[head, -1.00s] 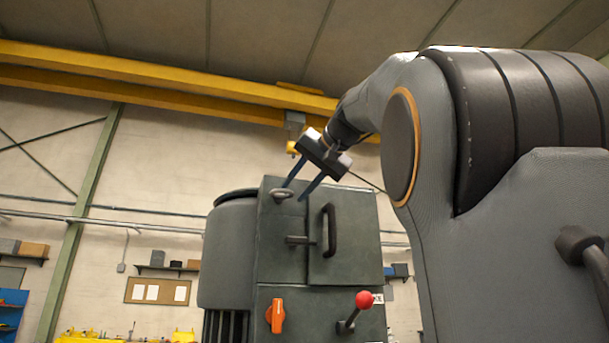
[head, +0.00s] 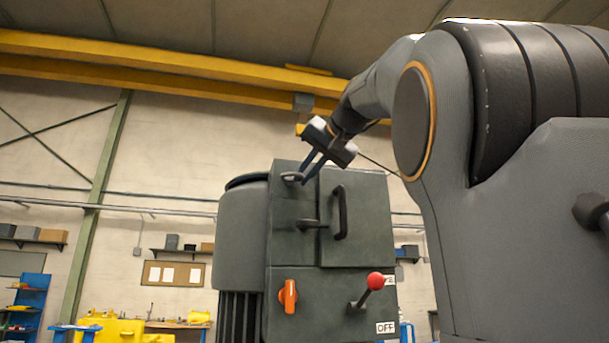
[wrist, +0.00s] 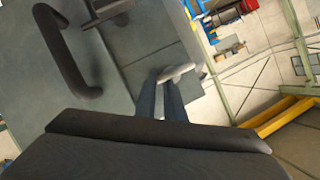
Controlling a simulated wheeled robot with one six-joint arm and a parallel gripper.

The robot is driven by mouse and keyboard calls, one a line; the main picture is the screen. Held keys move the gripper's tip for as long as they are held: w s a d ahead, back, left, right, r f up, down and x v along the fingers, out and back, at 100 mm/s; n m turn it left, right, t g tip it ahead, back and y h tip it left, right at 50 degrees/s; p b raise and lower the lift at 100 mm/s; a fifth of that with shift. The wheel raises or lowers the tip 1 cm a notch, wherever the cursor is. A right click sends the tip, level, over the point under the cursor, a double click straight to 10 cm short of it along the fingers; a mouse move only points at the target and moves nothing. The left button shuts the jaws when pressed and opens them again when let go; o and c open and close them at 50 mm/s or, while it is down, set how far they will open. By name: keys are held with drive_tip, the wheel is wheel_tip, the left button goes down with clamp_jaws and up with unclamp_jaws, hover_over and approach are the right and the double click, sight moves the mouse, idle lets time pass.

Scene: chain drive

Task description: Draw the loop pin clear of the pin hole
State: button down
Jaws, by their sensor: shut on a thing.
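The loop pin (head: 291,176) is a small light-grey ring at the upper front of the dark grey cabinet (head: 300,255). In the head view, my gripper (head: 304,176) reaches down to it from the upper right, its two dark fingers close together. In the wrist view, the pale ring (wrist: 178,72) lies at the tips of my gripper (wrist: 163,80), and the fingers are shut on it. The fingers hide part of the ring. The pin hole is not visible, so I cannot tell how deep the pin sits.
A black bar handle (head: 342,212) and a T-handle (head: 311,223) stand out just below my gripper. An orange knob (head: 289,296) and a red-balled lever (head: 376,281) are lower on the cabinet. A grey cylindrical housing (head: 243,230) adjoins its left side.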

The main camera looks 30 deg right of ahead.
drive_tip(key=s+a+b, duration=0.2)
drive_tip(key=s+a, duration=0.1)
drive_tip(key=s, duration=0.7)
drive_tip(key=shift+s, duration=0.25)
idle(1.2)
